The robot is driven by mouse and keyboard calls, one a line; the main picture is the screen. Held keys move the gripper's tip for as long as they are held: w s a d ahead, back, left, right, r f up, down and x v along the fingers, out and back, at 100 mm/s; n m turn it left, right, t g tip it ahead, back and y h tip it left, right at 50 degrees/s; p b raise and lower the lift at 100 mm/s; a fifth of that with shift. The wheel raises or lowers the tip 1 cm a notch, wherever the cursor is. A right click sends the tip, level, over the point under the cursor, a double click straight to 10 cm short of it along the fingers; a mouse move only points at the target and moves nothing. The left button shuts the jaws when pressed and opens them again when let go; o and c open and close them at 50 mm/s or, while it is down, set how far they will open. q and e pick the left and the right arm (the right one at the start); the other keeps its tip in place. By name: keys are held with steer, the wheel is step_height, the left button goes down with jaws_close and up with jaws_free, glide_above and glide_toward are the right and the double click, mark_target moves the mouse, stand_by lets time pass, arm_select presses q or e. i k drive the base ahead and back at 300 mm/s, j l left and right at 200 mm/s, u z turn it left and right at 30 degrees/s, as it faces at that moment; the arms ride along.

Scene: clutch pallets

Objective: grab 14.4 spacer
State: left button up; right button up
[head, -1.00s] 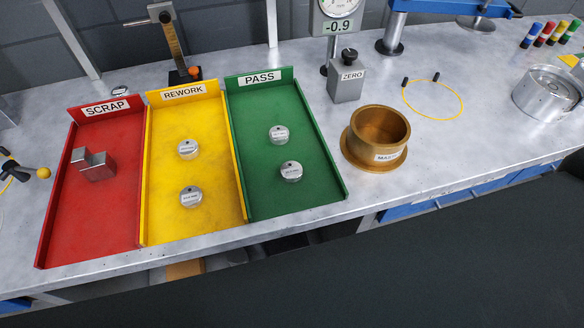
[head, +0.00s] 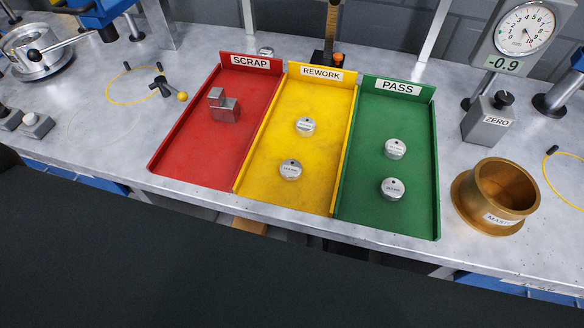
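Small round silver pieces with white labels stand in the trays; the labels are too small to read, so I cannot tell which is the 14.4 spacer. Two are in the yellow REWORK tray (head: 322,192), a far piece (head: 305,126) and a near piece (head: 290,170). Two are in the green PASS tray (head: 370,210), a far piece (head: 395,148) and a near piece (head: 392,188). Another silver piece (head: 265,51) is partly hidden behind the SCRAP tray. Neither of my grippers is in view.
The red SCRAP tray (head: 190,160) holds a stepped metal block (head: 225,106). A brass MASTER ring (head: 503,194), a ZERO block (head: 488,124) and a dial gauge (head: 523,32) reading -0.9 stand right. A metal fixture (head: 38,55) is far left.

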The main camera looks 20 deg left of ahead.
mark_target(290, 170)
steer(key=l+u, duration=0.1)
steer(key=l, duration=0.3)
steer(key=k+l+u, duration=0.15)
steer(key=l, duration=0.25)
steer(key=k+l+u, duration=0.1)
steer(key=l, duration=0.3)
steer(key=k+l+u, duration=0.15)
steer(key=l, duration=0.2)
steer(key=k+l+u, duration=0.1)
steer(key=l, duration=0.3)
steer(key=k+l+u, duration=0.15)
steer(key=l, duration=0.2)
